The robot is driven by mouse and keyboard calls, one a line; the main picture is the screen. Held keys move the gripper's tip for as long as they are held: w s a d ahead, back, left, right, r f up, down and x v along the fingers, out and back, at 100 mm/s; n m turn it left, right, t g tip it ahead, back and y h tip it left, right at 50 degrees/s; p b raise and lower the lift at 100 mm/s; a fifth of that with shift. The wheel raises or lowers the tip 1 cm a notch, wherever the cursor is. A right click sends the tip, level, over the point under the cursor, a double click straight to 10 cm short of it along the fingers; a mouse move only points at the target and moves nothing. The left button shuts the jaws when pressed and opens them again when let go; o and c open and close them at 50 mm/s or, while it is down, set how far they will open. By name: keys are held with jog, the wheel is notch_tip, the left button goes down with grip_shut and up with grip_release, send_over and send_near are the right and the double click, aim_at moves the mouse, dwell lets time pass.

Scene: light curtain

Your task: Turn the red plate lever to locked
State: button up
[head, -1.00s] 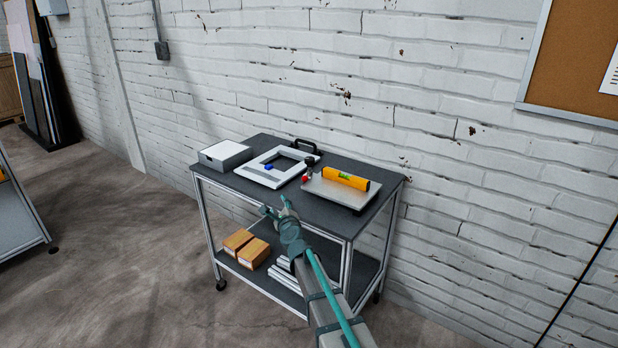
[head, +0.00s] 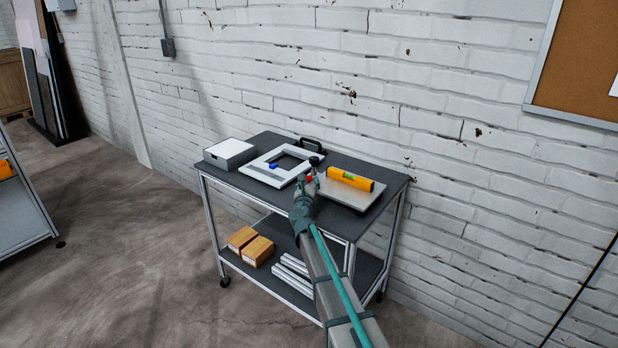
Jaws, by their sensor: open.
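A small red part (head: 309,178), seemingly the red plate lever, shows at the left edge of a grey plate (head: 335,196) on the cart top. A dark round knob (head: 315,160) stands just behind it. My gripper (head: 307,182) is open, with its fingertips at the red part in this view. I cannot tell whether they touch it or are only in front of it. The gripper hides most of the red part, so its lever position cannot be read.
An orange spirit level (head: 351,179) lies on the plate. Left of it are a white square frame (head: 262,173) with a blue piece (head: 272,165) and a white box (head: 229,153). A black handle (head: 310,146) is behind. The white brick wall closes off the back.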

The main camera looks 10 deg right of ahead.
aim_at(309, 180)
jog(key=shift+p+x, duration=0.3)
jog(key=shift+x, duration=1.65)
grip_shut()
